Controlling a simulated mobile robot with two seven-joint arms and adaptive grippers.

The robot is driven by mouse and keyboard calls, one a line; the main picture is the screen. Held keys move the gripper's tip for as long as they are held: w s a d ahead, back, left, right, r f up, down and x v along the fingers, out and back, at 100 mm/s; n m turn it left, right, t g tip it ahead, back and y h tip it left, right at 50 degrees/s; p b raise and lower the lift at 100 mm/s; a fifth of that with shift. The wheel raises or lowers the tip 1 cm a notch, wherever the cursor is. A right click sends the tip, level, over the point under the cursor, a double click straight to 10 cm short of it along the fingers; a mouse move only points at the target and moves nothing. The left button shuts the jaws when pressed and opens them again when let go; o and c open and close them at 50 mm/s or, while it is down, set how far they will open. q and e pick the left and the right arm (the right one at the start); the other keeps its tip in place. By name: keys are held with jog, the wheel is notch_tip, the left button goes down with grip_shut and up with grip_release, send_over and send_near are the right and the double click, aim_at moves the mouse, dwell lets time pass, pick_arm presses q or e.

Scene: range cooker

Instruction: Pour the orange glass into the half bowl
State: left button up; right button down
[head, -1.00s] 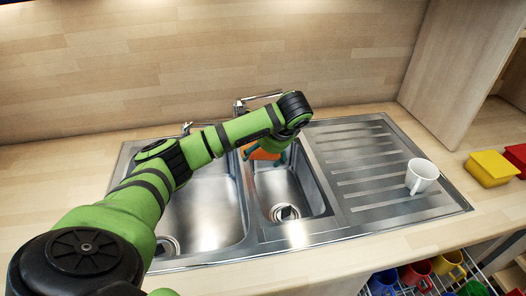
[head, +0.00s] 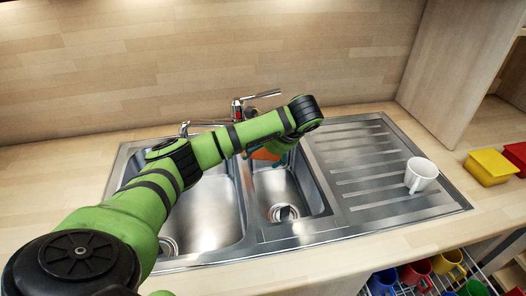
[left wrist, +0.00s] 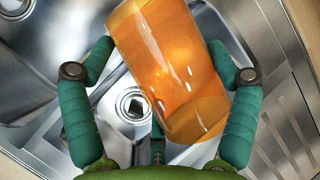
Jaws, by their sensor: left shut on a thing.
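The orange glass (left wrist: 172,70) is see-through and is held between the teal fingers of my left gripper (left wrist: 158,52). In the head view, the glass (head: 264,154) shows as an orange patch partly hidden by my gripper. It is over the back part of the half bowl, the smaller right-hand basin (head: 270,186). The glass looks tilted in the left wrist view; I cannot tell whether anything has run out. The half bowl's drain (left wrist: 132,104) shows below the glass. My right gripper is in neither view.
The larger basin (head: 205,215) lies to the left, under my left arm. The tap (head: 238,110) stands behind the basins. A white mug (head: 420,175) stands on the grooved drainboard (head: 355,170).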

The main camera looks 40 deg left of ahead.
pick_arm(q)
jog(key=shift+r, duration=0.1)
dwell(0.4)
jog(key=shift+w+d+r+g+y+p, duration=0.2)
jog(key=shift+g+y+p, duration=0.15)
jog(key=shift+p, duration=0.7)
jog(key=shift+y+p, duration=0.25)
jog(key=shift+p, duration=0.1)
dwell(0.6)
jog(key=shift+d+r+m+p, duration=0.1)
jog(key=shift+r+m+p, duration=0.15)
jog(key=shift+p, duration=0.2)
jog(key=shift+w+d+g+y, duration=0.1)
jog(key=shift+g+y, duration=0.15)
jog(key=shift+y, duration=0.15)
jog(key=shift+d+y+p, duration=0.1)
jog(key=shift+y+p, duration=0.2)
jog(key=shift+p, duration=0.3)
dwell(0.5)
jog(key=shift+w+r, duration=0.1)
jog(key=shift+d+g+y+p, duration=0.15)
jog(key=shift+g+y+p, duration=0.15)
jog(key=shift+p, duration=0.05)
jog(key=shift+w+m, duration=0.1)
jog(key=shift+m, duration=0.15)
